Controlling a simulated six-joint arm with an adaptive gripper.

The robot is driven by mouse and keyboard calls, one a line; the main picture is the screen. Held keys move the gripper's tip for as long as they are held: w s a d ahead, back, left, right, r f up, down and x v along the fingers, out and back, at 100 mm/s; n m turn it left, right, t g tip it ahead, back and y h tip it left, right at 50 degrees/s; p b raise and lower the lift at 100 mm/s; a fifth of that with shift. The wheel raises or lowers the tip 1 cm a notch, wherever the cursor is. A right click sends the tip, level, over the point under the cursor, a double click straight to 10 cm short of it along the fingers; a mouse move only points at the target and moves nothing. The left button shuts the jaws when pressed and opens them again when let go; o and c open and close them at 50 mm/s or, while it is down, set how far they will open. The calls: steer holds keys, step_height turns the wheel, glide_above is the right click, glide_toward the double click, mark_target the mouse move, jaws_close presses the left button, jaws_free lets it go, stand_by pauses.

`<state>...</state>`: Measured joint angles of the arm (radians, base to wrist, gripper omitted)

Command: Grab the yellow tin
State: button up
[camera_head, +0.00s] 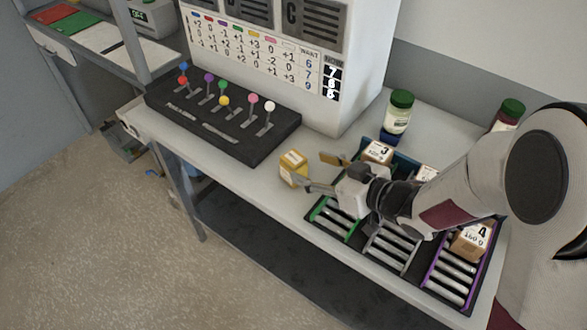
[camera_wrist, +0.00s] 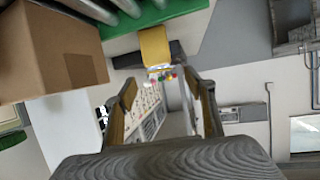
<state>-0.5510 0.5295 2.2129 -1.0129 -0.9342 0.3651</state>
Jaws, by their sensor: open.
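The yellow tin (camera_head: 293,170), a small block shape with a paler top, stands on the grey bench between the black lever panel and the slotted rack. My gripper (camera_head: 318,171) is open, just right of the tin in the head view. Its two fingers point toward the tin, and the lower fingertip is close to the tin's side. I cannot tell whether they touch. In the wrist view, a yellow block that looks like the tin (camera_wrist: 155,46) shows at top centre, beyond the open fingers (camera_wrist: 163,95). Nothing is held.
The black panel (camera_head: 222,122) with several coloured levers lies left of the tin. The roller rack (camera_head: 391,246) with kraft boxes (camera_head: 472,241) lies under my arm. A green-lidded jar (camera_head: 398,115) stands behind. Bare bench (camera_head: 252,176) lies in front of the panel.

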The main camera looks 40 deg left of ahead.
mark_target(297, 160)
steer(key=shift+x, duration=1.2)
steer(key=shift+a, duration=0.1)
steer(key=shift+x, duration=2.5)
steer(key=shift+w, duration=0.1)
steer(key=shift+r, duration=0.1)
steer(key=c, duration=1.3)
